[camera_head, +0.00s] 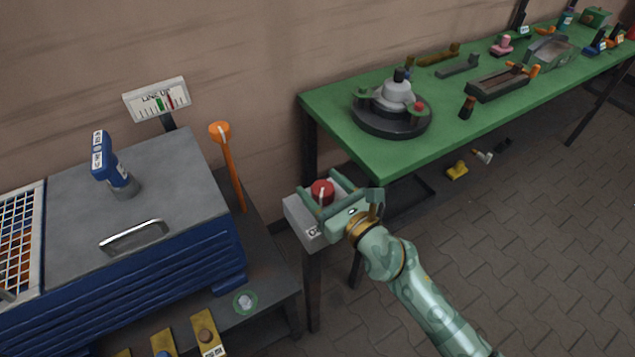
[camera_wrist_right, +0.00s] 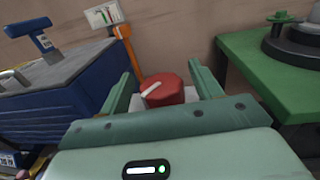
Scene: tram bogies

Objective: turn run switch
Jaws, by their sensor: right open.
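The run switch is a red round knob (camera_head: 322,192) with a pale pointer bar, on top of a grey box (camera_head: 300,222) on a post between the blue machine and the green table. In the right wrist view the red knob (camera_wrist_right: 163,91) stands between the two fingers, its pale pointer slanting up to the right. My right gripper (camera_head: 325,192) is open, with one finger on each side of the knob. Gaps show beside the knob in the wrist view; I cannot tell if either finger touches it. My left gripper is not in view.
A blue machine (camera_head: 170,268) with a blue handle (camera_head: 103,158) stands at left. Behind it are a dial sign (camera_head: 157,99) and an orange lever (camera_head: 229,160). The green table (camera_head: 345,107), close behind the switch box, carries a round dark fixture (camera_head: 390,122) and several parts.

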